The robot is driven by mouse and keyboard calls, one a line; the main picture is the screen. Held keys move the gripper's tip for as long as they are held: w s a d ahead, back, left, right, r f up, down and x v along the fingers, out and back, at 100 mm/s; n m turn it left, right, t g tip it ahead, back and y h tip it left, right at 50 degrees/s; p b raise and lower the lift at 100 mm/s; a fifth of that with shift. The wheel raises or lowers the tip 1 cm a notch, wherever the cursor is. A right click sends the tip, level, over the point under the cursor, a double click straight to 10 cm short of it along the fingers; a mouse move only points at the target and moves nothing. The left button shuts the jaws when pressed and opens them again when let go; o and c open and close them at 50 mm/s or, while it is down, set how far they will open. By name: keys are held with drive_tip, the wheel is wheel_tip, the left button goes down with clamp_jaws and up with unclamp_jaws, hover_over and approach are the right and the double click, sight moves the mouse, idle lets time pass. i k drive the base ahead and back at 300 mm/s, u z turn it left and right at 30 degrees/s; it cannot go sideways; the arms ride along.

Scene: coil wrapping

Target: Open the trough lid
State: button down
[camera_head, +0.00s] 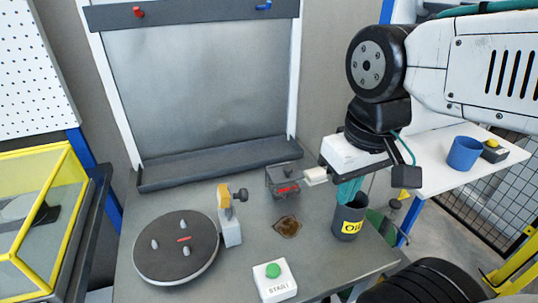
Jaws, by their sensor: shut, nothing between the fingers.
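A small dark grey box (283,183) with a red mark on its front stands at the back right of the grey table; it looks like the trough. Its top looks covered, but the lid's exact position is hard to tell. A pale handle-like piece (315,176) sticks out from its right side. My gripper (347,196) points down to the right of this piece, with its teal fingers together and empty. The fingers overlap the mouth of the dark OIL cup (348,222) in the picture; I cannot tell whether they are inside it.
A round dark turntable (177,248) with several pegs stands at the front left. A yellow-topped clamp-like post (228,215), a brown stain (288,226) and a green START button (273,270) are near the middle. A long grey ledge (218,168) borders the back.

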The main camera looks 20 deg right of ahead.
sight(284, 174)
drive_tip(key=k, duration=0.5)
drive_tip(key=z, duration=1.4)
drive_tip(key=k, duration=0.9)
drive_tip(key=u, duration=1.65)
drive_tip(key=i, duration=1)
drive_tip(key=u, duration=0.05)
